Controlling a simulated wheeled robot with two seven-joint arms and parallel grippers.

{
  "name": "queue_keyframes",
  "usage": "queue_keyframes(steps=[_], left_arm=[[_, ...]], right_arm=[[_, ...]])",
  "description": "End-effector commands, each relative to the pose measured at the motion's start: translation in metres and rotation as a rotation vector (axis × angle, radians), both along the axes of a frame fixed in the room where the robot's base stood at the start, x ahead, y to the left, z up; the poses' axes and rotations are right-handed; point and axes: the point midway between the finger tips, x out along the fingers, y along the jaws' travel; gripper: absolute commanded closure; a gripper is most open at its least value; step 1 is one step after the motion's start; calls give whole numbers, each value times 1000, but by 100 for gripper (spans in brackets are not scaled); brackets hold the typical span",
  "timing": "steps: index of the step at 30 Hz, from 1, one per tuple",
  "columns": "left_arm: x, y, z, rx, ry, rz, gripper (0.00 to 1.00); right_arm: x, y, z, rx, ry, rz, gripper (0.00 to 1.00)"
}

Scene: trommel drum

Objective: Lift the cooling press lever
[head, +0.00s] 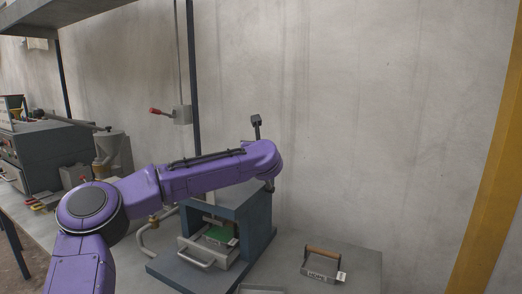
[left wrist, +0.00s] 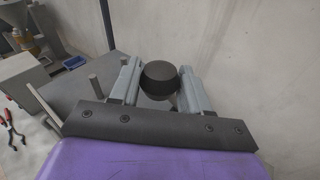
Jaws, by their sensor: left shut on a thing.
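The cooling press (head: 258,232) is a blue-grey frame on the bench in the head view, partly hidden behind my left arm. A tray with a metal handle and a green piece sit in its opening. In the left wrist view a dark round knob (left wrist: 159,73), which looks like the end of the press lever, sits between the two fingers of my left gripper (left wrist: 157,86). The gripper is shut on it. My right gripper is not in view.
A labelled block with a wooden handle (head: 322,265) stands on the bench right of the press. A grey machine (head: 45,155) stands at left. Red-handled pliers (left wrist: 10,128) show in the wrist view.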

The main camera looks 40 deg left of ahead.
Motion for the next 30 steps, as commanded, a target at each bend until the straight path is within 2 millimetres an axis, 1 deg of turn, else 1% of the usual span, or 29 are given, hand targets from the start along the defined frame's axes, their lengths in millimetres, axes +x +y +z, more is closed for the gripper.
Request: queue_keyframes(steps=[1, 8, 9, 10, 11, 18, 21, 23, 27, 30], left_arm=[[-1, 4, 7, 6, -13, 4, 100], [1, 1, 9, 9, -16, -1, 100], [1, 1, 10, 9, -16, -1, 44], [1, 1, 10, 9, -17, 0, 34], [1, 1, 9, 8, -16, 0, 30], [0, 1, 6, 5, -11, 0, 30], [-4, -4, 4, 5, -11, -1, 30], [-11, -11, 3, 4, -13, -2, 30], [-34, -35, 4, 5, -13, -3, 30], [-49, -51, 7, 5, -11, -3, 30]], right_arm=[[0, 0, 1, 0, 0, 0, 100], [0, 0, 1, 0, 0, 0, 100], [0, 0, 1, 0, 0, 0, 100], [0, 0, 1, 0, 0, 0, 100], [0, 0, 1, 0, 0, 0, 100], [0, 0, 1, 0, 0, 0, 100], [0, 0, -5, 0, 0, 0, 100], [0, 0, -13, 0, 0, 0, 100], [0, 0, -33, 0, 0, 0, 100], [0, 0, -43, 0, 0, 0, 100]])
